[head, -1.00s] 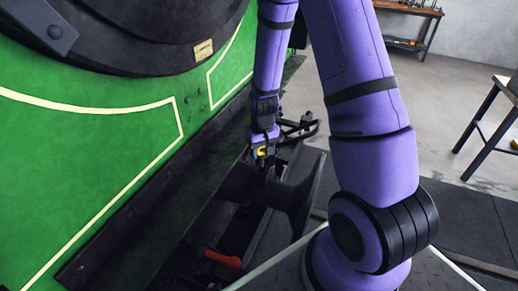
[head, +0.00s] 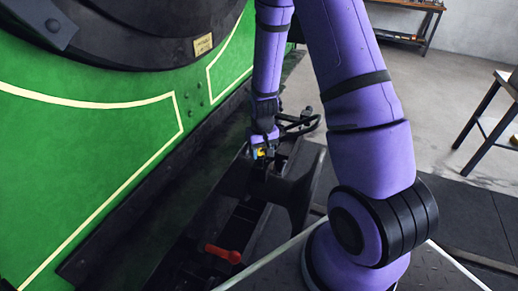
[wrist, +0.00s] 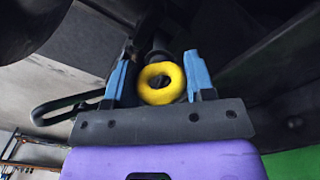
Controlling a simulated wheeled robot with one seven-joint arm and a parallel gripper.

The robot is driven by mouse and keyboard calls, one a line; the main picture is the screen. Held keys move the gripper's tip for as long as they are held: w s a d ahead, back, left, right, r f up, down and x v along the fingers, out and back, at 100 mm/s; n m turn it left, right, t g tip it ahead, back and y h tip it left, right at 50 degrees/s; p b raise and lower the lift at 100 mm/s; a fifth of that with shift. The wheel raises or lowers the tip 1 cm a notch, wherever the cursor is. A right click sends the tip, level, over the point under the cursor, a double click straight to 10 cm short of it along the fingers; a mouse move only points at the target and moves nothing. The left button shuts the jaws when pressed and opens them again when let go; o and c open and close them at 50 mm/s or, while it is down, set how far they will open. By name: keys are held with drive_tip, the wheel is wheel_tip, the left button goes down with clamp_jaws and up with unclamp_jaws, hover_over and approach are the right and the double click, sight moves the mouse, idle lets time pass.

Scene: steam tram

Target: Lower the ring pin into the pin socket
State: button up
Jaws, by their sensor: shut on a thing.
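The ring pin has a yellow ring at its top, seen in the wrist view (wrist: 179,79) between the two blue fingers. A dark round part shows behind the ring; I cannot tell whether it is the pin's shaft or the socket. In the head view the ring pin (head: 259,153) is a small yellow spot at my gripper (head: 262,151). My gripper is shut on it, over the dark coupling gear in front of the green tram. The pin socket cannot be made out, and the pin's lower end is hidden in the dark.
A black curved bar (head: 300,121) lies just beyond my gripper. A flared dark metal piece (head: 298,198) stands to its right, and a red handle (head: 223,254) is nearer. The green tram front (head: 80,165) rises close on the left. Open floor lies at the right.

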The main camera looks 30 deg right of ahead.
sight(261, 157)
drive_tip(key=shift+f, duration=1.8)
drive_tip(key=o, duration=1)
drive_tip(key=shift+o, duration=0.2)
wheel_tip(261, 157, up, 11)
drive_tip(key=shift+f, duration=0.1)
